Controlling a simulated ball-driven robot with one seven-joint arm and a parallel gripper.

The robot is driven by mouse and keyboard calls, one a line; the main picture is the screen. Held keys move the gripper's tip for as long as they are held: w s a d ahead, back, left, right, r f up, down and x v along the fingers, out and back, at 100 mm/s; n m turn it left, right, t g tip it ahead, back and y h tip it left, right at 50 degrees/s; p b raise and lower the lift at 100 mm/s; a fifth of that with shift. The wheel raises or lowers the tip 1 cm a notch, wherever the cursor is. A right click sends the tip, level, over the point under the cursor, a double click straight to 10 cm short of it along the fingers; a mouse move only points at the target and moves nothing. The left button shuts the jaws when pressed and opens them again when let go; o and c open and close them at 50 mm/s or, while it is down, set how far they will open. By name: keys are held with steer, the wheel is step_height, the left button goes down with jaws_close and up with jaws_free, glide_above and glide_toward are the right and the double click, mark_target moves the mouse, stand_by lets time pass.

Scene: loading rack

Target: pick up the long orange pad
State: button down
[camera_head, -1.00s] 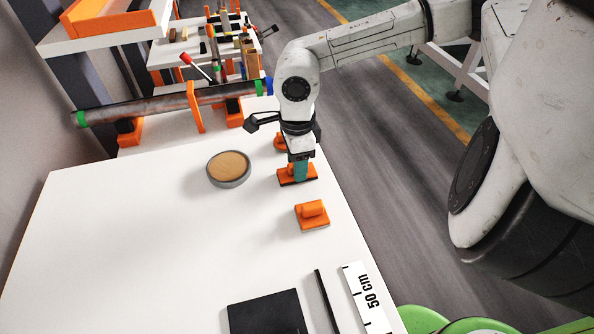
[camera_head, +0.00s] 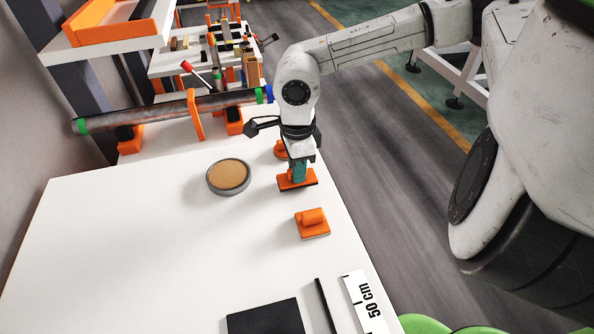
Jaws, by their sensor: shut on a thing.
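The long orange pad (camera_head: 298,182) is near the right edge of the white table, with a thin dark underside. My gripper (camera_head: 298,171) points down at it and is shut on its raised middle part, which the fingers partly hide. I cannot tell whether the pad touches the table or hangs just above it. A squarer orange pad (camera_head: 312,224) with a rounded grip lies nearer the camera, apart from my gripper. Another orange piece (camera_head: 280,149) shows just behind my gripper, partly hidden by it.
A round grey dish (camera_head: 228,177) with a tan inside stands left of my gripper. A dark flat plate (camera_head: 265,318), a thin black bar (camera_head: 326,305) and a 50 cm ruler (camera_head: 366,302) lie at the front. A long pipe (camera_head: 160,108) rests on orange supports behind. The table's left part is clear.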

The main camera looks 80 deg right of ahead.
step_height(320, 180, up, 2)
steer(key=shift+s+r, duration=0.1)
steer(key=shift+r, duration=0.15)
steer(key=s+a+r+b, duration=0.1)
steer(key=s+a+r, duration=0.6)
steer(key=s, duration=0.5)
steer(key=shift+r, duration=1.35)
steer(key=c, duration=1.6)
jaws_free()
jaws_close()
steer(key=shift+w, duration=0.1)
